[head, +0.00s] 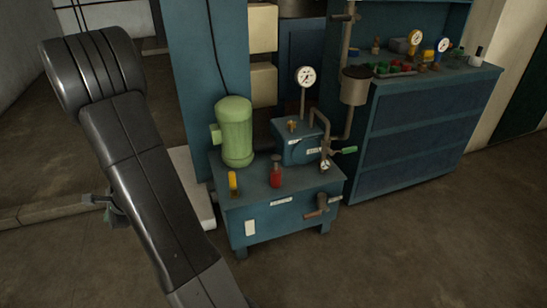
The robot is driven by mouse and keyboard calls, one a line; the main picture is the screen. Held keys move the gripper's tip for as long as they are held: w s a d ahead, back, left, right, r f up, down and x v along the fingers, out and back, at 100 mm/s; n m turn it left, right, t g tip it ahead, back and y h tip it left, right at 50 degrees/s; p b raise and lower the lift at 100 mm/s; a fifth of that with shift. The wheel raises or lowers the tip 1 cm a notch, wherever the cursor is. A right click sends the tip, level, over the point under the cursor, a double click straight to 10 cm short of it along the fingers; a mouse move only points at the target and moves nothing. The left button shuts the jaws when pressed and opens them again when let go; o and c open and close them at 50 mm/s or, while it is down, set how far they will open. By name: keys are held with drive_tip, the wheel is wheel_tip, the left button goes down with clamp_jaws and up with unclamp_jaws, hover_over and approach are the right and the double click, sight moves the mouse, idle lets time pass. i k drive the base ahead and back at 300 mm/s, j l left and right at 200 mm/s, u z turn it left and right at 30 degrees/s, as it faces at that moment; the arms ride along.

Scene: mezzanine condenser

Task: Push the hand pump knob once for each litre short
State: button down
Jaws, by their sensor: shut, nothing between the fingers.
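A blue pump unit (262,222) stands on the floor in the middle of the head view. On its top are a green motor (235,132), a small red bottle-shaped part (276,174) and a yellow upright piece (232,184). A blue box (293,147) with a small orange-brown knob (291,126) sits behind them. A brown handle-like part (317,210) sticks out of the front. I cannot tell which is the hand pump knob. A round gauge (305,77) stands above; its reading is too small to tell. My gripper (92,199) is shut and empty, left of the unit, partly hidden by my arm.
A green-handled lever (344,150) sits on the pipework at the unit's right. A grey cup-like vessel (355,88) hangs above it. A blue drawer bench (420,125) with gauges and small parts stands at the right. The floor (400,250) in front is clear.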

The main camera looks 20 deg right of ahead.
sight(275, 158)
drive_tip(key=z, duration=1.35)
drive_tip(key=i+z, duration=0.15)
drive_tip(key=i+j, duration=0.15)
drive_tip(key=i, duration=0.2)
drive_tip(key=i+j, duration=0.15)
drive_tip(key=i, duration=0.25)
